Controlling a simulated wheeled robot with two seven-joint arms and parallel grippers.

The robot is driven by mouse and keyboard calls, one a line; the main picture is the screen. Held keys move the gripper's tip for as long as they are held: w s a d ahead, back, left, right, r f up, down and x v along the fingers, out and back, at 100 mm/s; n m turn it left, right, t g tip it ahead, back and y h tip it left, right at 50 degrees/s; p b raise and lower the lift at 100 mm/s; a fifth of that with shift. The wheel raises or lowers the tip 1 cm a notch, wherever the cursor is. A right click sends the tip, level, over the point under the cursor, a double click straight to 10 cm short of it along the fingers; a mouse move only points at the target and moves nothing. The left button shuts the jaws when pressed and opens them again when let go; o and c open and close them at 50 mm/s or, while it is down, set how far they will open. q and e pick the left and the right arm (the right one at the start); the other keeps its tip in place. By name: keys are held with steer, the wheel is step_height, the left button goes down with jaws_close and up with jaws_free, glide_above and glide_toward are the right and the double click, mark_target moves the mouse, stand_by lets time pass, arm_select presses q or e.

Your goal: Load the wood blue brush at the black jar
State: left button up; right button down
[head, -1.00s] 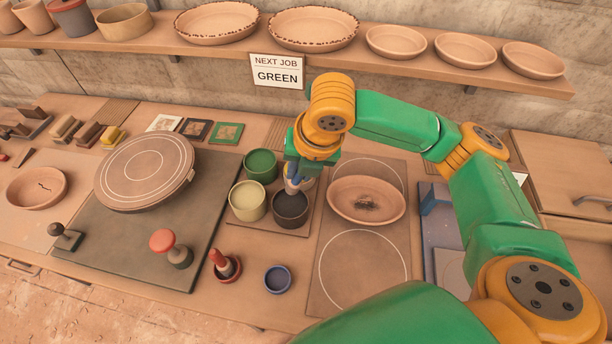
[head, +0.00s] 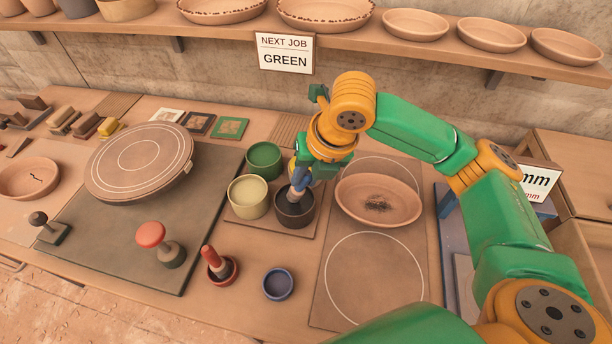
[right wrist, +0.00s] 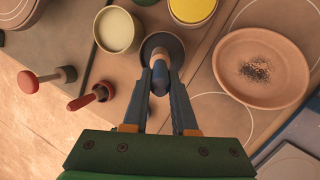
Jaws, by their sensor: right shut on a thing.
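My right gripper (head: 300,172) is shut on the wood and blue brush (head: 297,190), which points down. In the right wrist view, the brush (right wrist: 160,76) lies between the two fingers (right wrist: 160,98). Its lower end is at the mouth of the black jar (head: 295,217), inside the rim as seen from both cameras. The bristle tip is hidden, so I cannot tell how deep it reaches. The black jar (right wrist: 176,46) stands beside a cream jar (head: 248,198) and near a green jar (head: 264,160). My left gripper is not in view.
A yellow jar (right wrist: 193,9) stands behind the black one. A speckled clay dish (head: 378,203) is close on the right. A sign (head: 286,53) reads "NEXT JOB GREEN".

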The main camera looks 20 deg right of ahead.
steer(key=shift+r, duration=0.1)
steer(key=shift+f, duration=0.65)
stand_by(0.8)
steer(key=shift+s+f, duration=0.1)
steer(key=shift+s, duration=0.05)
stand_by(1.5)
step_height(320, 180, up, 7)
steer(key=p, duration=0.9)
steer(key=shift+r, duration=0.2)
steer(key=shift+f, duration=0.15)
